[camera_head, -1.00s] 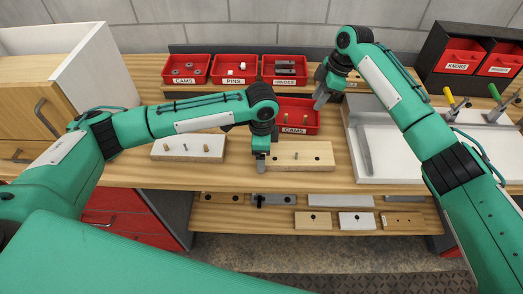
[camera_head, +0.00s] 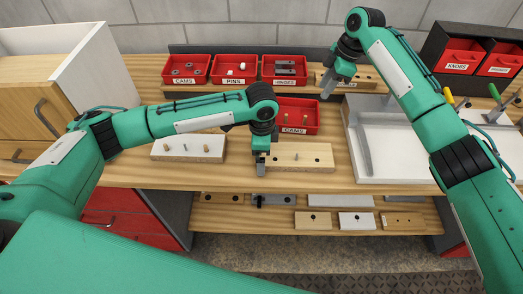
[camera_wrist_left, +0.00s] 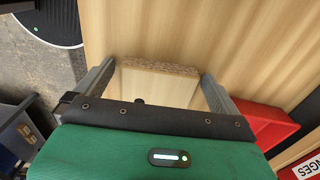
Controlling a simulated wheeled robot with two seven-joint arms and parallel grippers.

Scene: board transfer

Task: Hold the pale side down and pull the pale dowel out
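A pale wooden board (camera_head: 285,163) lies on the bench, with a small greyish upright peg (camera_head: 296,156) and dark holes in its top. My left gripper (camera_head: 261,168) is down at its left end. In the left wrist view the fingers (camera_wrist_left: 160,75) are spread on either side of a pale board (camera_wrist_left: 165,88); whether they press on it is unclear. A whiter board (camera_head: 180,155) farther left carries two tan dowels (camera_head: 206,148) and a grey pin. My right gripper (camera_head: 328,93) hangs empty-looking above the back of the bench; its finger gap is unclear.
Another cams bin (camera_head: 312,118) stands behind the pale board. A holed board (camera_head: 366,83) lies behind my right gripper. A white tray (camera_head: 405,178) lies right. Several pieces lie on the lower shelf (camera_head: 240,220).

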